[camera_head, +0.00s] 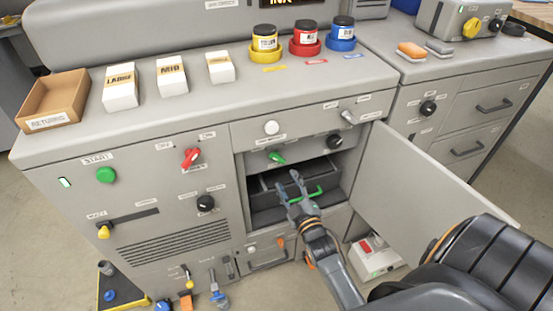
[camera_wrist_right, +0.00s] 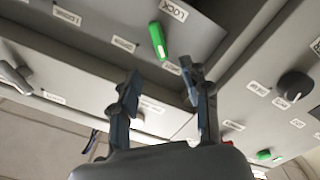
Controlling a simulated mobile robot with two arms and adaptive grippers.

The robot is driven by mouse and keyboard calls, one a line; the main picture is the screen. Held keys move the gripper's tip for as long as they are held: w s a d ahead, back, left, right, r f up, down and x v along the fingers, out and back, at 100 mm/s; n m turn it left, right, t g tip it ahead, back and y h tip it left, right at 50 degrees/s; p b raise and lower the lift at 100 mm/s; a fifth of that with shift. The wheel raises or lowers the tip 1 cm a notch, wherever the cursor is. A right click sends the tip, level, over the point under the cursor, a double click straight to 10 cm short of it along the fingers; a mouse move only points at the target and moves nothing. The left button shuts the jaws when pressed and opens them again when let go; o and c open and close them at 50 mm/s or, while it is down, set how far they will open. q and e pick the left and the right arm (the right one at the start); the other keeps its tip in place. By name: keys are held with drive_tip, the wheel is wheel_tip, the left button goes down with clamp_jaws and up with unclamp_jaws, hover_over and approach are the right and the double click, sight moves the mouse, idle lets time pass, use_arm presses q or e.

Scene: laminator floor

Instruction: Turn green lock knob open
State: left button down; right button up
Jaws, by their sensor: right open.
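The green lock knob (camera_head: 277,157) sits on the strip above the open compartment of the grey machine. In the right wrist view the green knob (camera_wrist_right: 157,41) is next to a LOCK label and lies just beyond the gap between the fingertips. My right gripper (camera_head: 291,182) is open and empty, in front of the compartment and below the knob in the head view. Its two fingers also show in the wrist view (camera_wrist_right: 160,77), apart from the knob. My left gripper is not in view.
The open door panel (camera_head: 425,185) stands to the right of the compartment. A black knob (camera_head: 335,142) and a white knob (camera_head: 271,127) are near the lock knob. A red switch (camera_head: 191,157) is left.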

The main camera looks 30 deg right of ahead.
sight(276, 160)
drive_tip(key=x, duration=1)
drive_tip(key=shift+w, duration=0.3)
clamp_jaws()
